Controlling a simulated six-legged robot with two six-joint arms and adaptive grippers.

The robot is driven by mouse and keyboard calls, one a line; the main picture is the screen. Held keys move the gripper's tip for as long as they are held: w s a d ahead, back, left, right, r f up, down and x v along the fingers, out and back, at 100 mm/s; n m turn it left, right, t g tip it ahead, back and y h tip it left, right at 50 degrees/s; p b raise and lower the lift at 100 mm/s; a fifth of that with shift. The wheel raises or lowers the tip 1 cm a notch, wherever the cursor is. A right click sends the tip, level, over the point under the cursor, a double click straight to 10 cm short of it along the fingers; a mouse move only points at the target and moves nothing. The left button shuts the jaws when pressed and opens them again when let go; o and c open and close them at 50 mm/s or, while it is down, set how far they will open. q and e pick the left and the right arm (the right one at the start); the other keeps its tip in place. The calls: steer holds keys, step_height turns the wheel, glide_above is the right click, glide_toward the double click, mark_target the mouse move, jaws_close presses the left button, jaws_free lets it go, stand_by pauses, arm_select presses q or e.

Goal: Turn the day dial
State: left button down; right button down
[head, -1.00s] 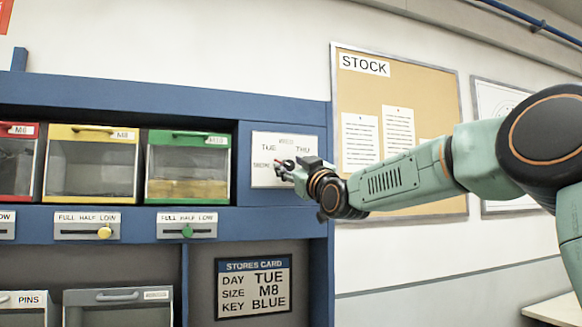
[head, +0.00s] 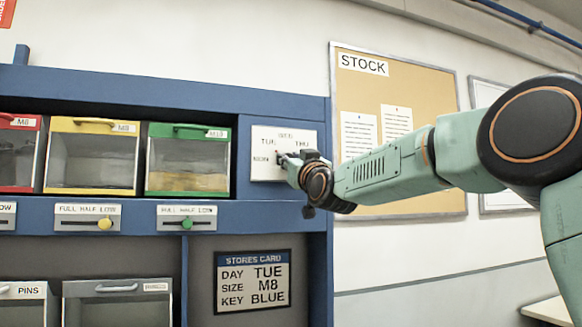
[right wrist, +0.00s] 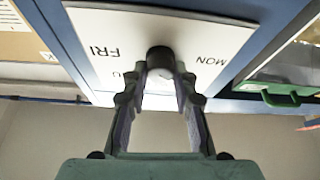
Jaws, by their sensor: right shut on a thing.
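The day dial is a white plate (head: 268,172) on the blue cabinet's right end, with the day names TUE, THU and MON readable. My right gripper (head: 287,157) is at the plate's middle and hides part of it. A small red mark shows at the gripper's left, towards TUE; I cannot tell its exact setting. In the right wrist view, the fingers (right wrist: 160,75) are shut on the dark round knob (right wrist: 160,57) of the plate (right wrist: 115,32). FRI and MON are readable there. My left gripper is not in view.
The stores card (head: 253,281) reads DAY TUE, SIZE M8, KEY BLUE. Red, yellow (head: 92,157) and green (head: 188,160) framed bins stand left of the dial, with level sliders below. The stock board (head: 400,130) hangs on the wall behind my right arm.

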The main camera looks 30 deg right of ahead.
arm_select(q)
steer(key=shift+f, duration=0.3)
arm_select(e)
steer(key=shift+m+h, duration=0.5)
steer(key=shift+m, duration=0.4)
steer(key=c, duration=1.4)
jaws_free()
steer(key=shift+c, duration=0.2)
steer(key=o, duration=0.4)
steer(key=shift+w, duration=0.25)
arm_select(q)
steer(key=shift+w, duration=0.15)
arm_select(e)
steer(key=shift+s, duration=0.2)
